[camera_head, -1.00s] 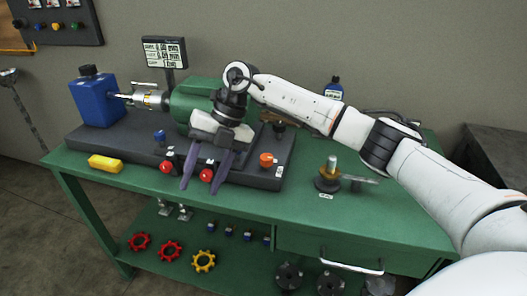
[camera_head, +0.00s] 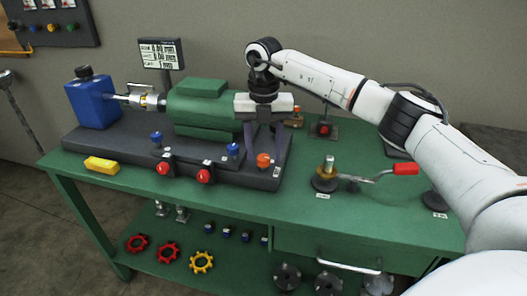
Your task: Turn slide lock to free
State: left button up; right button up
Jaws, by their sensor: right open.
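My right gripper (camera_head: 264,148) points down at the right end of the green vacuum pump body (camera_head: 205,108), its two purple fingers apart with the orange knob (camera_head: 263,160) in front of them and between them in the picture. I cannot tell whether the fingers touch the knob. Two blue knobs (camera_head: 156,138) and (camera_head: 232,150) and two red knobs (camera_head: 163,168) and (camera_head: 204,176) stand on the dark base (camera_head: 125,150). Which knob is the slide lock cannot be read from its small label. My left gripper is not in view.
A yellow block (camera_head: 101,165) lies at the bench's left front. A blue container (camera_head: 93,103) stands at the base's left end. A crank with a red handle (camera_head: 405,169) is on the green bench (camera_head: 300,212) at right. The bench front is mostly clear.

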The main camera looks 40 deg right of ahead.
jog(key=shift+f, duration=0.45)
jog(key=shift+c, duration=0.4)
jog(key=c, duration=1)
